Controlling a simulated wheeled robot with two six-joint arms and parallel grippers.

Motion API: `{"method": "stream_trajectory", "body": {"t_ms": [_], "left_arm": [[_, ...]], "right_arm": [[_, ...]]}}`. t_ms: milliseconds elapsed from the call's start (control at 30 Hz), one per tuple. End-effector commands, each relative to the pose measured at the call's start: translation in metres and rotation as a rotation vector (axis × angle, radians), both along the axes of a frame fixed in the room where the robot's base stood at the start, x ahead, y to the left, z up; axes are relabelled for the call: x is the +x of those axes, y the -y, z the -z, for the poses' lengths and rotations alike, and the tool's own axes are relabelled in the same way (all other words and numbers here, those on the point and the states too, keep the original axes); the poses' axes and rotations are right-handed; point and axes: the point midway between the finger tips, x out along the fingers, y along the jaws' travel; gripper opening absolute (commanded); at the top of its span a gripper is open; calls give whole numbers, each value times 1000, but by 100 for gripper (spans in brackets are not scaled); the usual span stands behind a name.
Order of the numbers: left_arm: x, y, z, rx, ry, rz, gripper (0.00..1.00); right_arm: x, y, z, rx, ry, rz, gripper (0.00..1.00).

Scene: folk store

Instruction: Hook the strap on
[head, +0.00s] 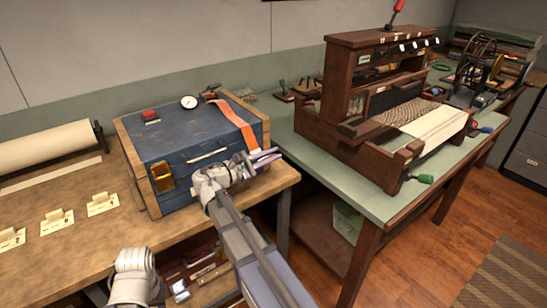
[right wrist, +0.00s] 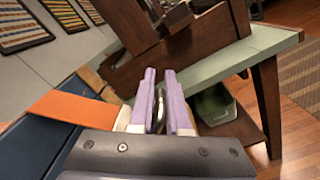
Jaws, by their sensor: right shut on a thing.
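A blue chest (head: 185,140) with wooden edges stands on the wooden bench. An orange strap (head: 233,118) runs over its lid and down toward its front right corner. My right gripper (head: 265,158) is at that corner, shut on the strap's end. In the right wrist view, the purple fingers (right wrist: 157,108) close around a dark metal piece, seemingly the strap's hook, and the orange strap (right wrist: 70,106) comes in from the left. My left gripper is not in view.
A round gauge (head: 189,102) and a red piece (head: 149,115) are on the lid. A wooden loom (head: 370,100) stands on the green table to the right. A paper roll (head: 45,145) and small cards (head: 57,220) are on the bench at left.

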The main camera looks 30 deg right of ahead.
Motion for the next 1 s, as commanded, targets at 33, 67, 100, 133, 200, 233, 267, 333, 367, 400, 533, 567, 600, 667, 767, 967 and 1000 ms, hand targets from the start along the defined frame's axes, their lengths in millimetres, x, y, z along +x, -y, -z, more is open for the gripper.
{"method": "stream_trajectory", "body": {"t_ms": [33,67,100,133,200,233,267,333,367,400,533,567,600,667,767,967,1000], "left_arm": [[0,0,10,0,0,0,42],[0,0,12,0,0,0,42],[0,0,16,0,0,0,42],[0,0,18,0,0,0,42],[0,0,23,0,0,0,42],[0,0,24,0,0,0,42],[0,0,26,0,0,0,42],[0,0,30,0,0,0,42],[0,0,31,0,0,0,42],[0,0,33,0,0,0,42],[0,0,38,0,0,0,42],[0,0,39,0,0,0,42],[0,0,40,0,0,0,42],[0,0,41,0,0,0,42],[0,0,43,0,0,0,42],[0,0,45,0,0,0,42],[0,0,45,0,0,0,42]], "right_arm": [[2,0,11,8,43,7,0],[4,0,14,11,71,6,0],[7,-1,17,13,107,6,0],[9,-1,19,15,135,6,0],[13,-1,24,21,197,7,0],[15,-1,26,23,223,7,0],[18,-2,28,25,248,7,0],[22,-2,32,30,302,7,0],[24,-2,33,31,324,7,0],[27,-2,35,33,351,7,0],[34,-3,40,40,432,7,0],[36,-3,41,41,447,7,0],[38,-3,42,42,451,7,0],[40,-4,43,41,449,7,0],[43,-4,45,41,447,6,0],[47,-4,46,40,445,6,0],[47,-4,47,40,445,6,0]]}}
